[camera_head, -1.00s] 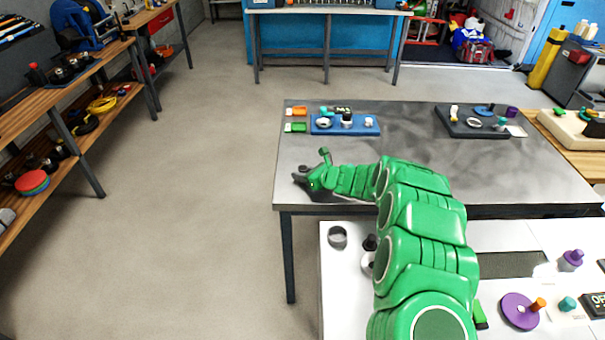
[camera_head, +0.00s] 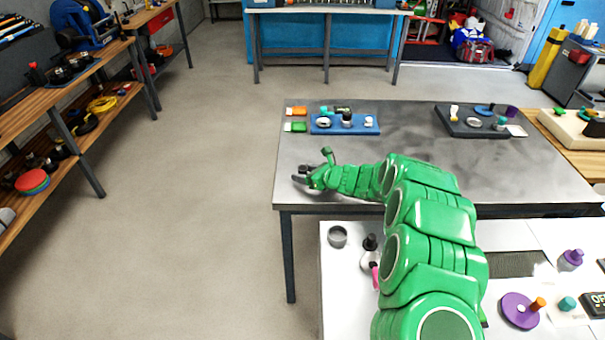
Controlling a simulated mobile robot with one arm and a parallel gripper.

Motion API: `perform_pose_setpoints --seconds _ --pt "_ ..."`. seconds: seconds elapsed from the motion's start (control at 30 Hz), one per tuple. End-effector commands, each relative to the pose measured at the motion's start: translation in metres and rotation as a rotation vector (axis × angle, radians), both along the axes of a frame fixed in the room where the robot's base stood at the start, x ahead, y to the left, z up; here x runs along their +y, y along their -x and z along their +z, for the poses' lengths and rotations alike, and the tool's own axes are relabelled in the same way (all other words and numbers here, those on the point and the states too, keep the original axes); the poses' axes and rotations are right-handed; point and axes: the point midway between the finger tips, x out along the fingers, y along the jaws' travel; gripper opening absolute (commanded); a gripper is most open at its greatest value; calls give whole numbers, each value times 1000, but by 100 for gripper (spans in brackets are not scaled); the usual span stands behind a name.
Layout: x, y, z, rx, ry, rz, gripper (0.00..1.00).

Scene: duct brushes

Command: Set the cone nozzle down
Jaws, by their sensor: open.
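My gripper (camera_head: 300,180) is at the end of my green arm, low over the left front part of the grey metal table (camera_head: 420,165). Its jaws are open and point left, near the table's left edge. I cannot make out a cone nozzle for certain, in or beside the jaws. The gripper is small in this view, and its own body may hide something there.
A blue tray (camera_head: 318,130) with small parts sits at the table's back left, beside orange (camera_head: 296,111) and green (camera_head: 296,127) blocks. A dark tray (camera_head: 450,126) is at back right. A white table (camera_head: 338,290) with a grey ring (camera_head: 337,237) is in front.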

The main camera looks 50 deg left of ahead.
Motion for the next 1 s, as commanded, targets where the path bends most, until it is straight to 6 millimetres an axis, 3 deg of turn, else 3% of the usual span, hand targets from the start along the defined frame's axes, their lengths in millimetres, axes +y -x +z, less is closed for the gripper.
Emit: perform_pose_setpoints --seconds 0.7,1.0 --pt "-85 -8 36 2 -3 -2 61" --pt "-98 -8 41 0 -2 -1 61"
